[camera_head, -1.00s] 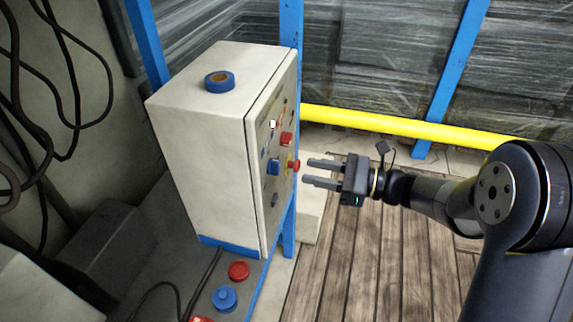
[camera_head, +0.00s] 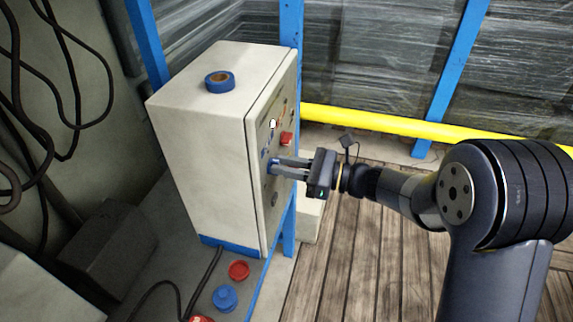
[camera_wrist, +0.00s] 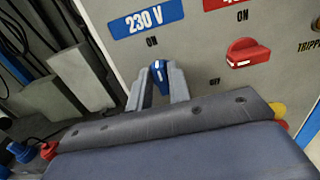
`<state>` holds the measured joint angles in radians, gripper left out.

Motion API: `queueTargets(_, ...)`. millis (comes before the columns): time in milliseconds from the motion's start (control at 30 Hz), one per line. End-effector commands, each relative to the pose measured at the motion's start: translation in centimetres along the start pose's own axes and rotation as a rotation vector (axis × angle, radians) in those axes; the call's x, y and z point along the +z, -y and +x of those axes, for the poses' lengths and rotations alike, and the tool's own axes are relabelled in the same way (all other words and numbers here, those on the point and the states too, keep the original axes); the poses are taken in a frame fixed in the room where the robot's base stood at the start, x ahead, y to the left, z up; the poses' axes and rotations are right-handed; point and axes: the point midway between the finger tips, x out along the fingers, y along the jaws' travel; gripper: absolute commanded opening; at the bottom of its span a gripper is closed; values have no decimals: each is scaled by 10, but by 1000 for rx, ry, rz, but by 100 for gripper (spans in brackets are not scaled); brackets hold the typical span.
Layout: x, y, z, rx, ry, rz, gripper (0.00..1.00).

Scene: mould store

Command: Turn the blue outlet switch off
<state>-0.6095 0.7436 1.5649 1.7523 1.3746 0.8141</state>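The blue switch (camera_wrist: 158,72) is a knob with a white mark, on the panel of a cream cabinet, below the blue "230 V" label (camera_wrist: 148,22) and the word "ON". It stands about upright, its mark toward "ON". My gripper (camera_wrist: 158,80) has one finger on each side of the knob, with little or no gap. In the head view my gripper (camera_head: 275,166) reaches the panel from the right, and its fingers mostly hide the blue switch.
A red switch (camera_wrist: 247,53) sits right of the blue one, and it also shows in the head view (camera_head: 286,139). The cabinet (camera_head: 200,130) carries a blue tape roll (camera_head: 219,81). A yellow rail (camera_head: 400,125) runs behind my arm.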

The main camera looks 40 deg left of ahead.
Motion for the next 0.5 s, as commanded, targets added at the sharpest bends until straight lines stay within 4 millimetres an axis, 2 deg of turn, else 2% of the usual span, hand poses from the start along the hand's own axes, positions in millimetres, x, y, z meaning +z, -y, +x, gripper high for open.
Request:
queueTargets(33, 0, 0, 0, 0, 0, 0, 14)
queueTargets(200, 0, 0, 0, 0, 0, 0, 0)
queueTargets(500, -1, 0, 0, 0, 0, -11, 0)
